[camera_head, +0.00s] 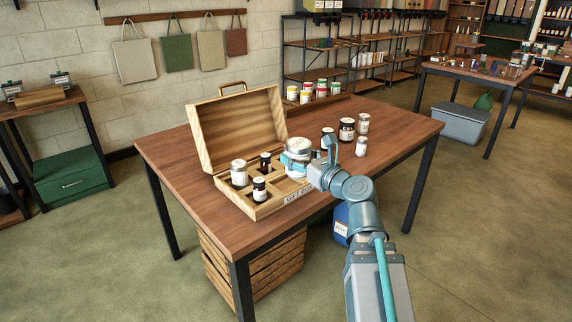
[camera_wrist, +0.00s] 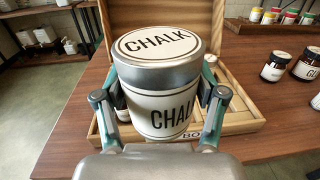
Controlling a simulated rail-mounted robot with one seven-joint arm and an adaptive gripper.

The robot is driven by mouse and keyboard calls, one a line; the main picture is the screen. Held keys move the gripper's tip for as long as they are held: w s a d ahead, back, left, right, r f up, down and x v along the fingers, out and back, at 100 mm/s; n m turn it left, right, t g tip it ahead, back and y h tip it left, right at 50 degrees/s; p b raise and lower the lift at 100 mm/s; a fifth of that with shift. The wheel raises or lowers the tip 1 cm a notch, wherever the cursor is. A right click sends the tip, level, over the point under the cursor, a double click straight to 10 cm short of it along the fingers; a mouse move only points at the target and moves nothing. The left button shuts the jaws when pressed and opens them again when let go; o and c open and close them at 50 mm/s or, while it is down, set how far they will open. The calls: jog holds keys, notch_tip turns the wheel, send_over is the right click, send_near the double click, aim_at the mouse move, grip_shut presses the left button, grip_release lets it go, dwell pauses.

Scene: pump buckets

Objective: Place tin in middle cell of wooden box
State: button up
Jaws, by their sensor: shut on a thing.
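A silver tin with a white lid top lettered CHALK (camera_wrist: 160,75) is upright between the fingers of my gripper (camera_wrist: 162,100), which is shut on it. In the head view the tin (camera_head: 299,146) and my gripper (camera_head: 297,161) are over the right part of the open wooden box (camera_head: 272,207). The box also shows behind and beneath the tin in the wrist view (camera_wrist: 240,117). The tin and gripper hide the middle and right cells, and I cannot tell the tin's exact height above them.
The box's left part holds a pale-lidded tin (camera_head: 239,173) and dark jars (camera_head: 259,190), (camera_head: 265,160). The raised lid (camera_head: 238,128) stands at the back. Several jars, including a dark one (camera_head: 346,130), stand right of the box. The table's (camera_head: 405,128) right end is clear.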

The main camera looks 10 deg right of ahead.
jog(key=shift+w+a+f+p, duration=0.1)
jog(key=shift+w+p, duration=0.55)
jog(key=shift+p, duration=1)
jog(key=shift+w+a+f+p, duration=0.1)
jog(key=shift+w+p, duration=0.5)
jog(key=shift+p, duration=1)
jog(key=w+f+b, duration=0.1)
jog(key=w+f, duration=0.1)
jog(key=w+f+b, duration=0.1)
jog(key=w+f, duration=0.1)
jog(key=f, duration=0.1)
jog(key=w+a+f+b, duration=0.1)
jog(key=w+f, duration=0.1)
jog(key=w, duration=0.1)
jog(key=shift+f, duration=0.2)
jog(key=shift+f+b, duration=0.45)
jog(key=shift+f, duration=1.2)
jog(key=shift+f, duration=0.2)
jog(key=o, duration=1.3)
jog(key=shift+r, duration=0.15)
